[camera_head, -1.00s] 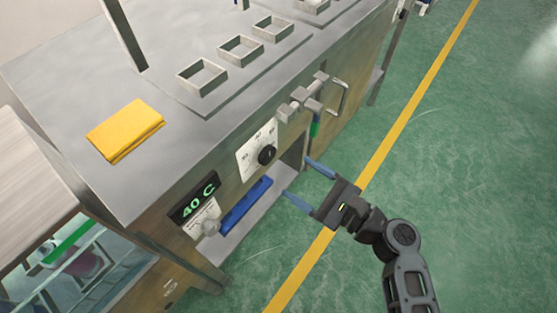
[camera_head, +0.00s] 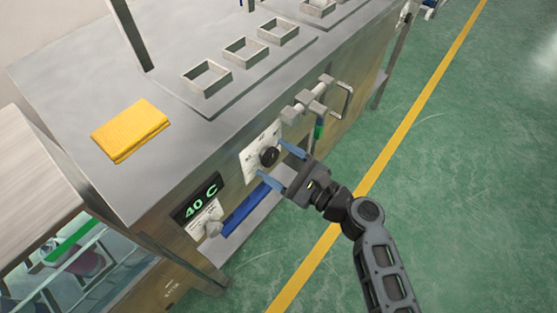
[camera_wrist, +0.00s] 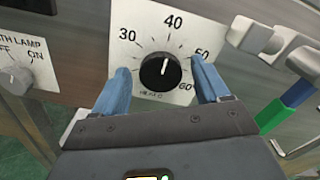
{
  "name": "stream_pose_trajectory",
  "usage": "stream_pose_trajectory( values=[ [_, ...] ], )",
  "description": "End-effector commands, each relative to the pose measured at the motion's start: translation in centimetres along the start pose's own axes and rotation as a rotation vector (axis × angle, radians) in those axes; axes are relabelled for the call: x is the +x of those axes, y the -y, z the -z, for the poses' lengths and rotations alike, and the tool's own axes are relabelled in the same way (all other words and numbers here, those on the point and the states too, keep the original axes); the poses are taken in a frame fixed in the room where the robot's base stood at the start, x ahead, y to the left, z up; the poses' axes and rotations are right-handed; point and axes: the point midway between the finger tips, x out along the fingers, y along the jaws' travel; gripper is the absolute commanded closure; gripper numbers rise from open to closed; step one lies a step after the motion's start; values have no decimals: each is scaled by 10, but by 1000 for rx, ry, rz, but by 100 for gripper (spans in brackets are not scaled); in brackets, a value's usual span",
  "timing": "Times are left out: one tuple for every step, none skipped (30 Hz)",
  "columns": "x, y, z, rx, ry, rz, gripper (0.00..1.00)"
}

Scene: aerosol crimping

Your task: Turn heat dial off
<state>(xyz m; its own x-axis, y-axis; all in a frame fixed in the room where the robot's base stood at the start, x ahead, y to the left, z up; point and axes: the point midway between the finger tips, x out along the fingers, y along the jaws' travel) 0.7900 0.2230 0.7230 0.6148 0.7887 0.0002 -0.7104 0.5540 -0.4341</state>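The heat dial is a black round knob (camera_head: 269,156) on a white scale plate on the front of the metal bench. In the wrist view the knob (camera_wrist: 160,71) sits between marks 30, 40, 50 and 60, and its white pointer line points up, close to 40. My gripper (camera_head: 280,165) is open, with its blue fingers in front of the plate. In the wrist view the fingertips of my gripper (camera_wrist: 160,72) lie on either side of the knob, with a gap on both sides.
A bath lamp switch (camera_wrist: 16,78) is left of the dial. A valve with metal fittings (camera_head: 308,105) and green and blue handles (camera_wrist: 285,108) is on the right. A yellow cloth (camera_head: 131,131) lies on the bench top (camera_head: 80,82). The green floor to the right is clear.

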Motion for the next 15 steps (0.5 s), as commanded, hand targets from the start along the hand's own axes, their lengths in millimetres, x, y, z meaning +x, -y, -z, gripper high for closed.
stream_pose_trajectory(
  values=[
    [0,0,0,0,0,0,30],
    [0,0,0,0,0,0,33],
    [0,0,0,0,0,0,37],
    [0,0,0,0,0,0,40],
    [0,0,0,0,0,0,43],
    [0,0,0,0,0,0,47],
    [0,0,0,0,0,0,50],
    [0,0,0,0,0,0,52],
    [0,0,0,0,0,0,56],
    [0,0,0,0,0,0,59],
    [0,0,0,0,0,0,62],
    [0,0,0,0,0,0,66],
    [0,0,0,0,0,0,69],
    [0,0,0,0,0,0,72],
    [0,0,0,0,0,0,75]
  ],
)
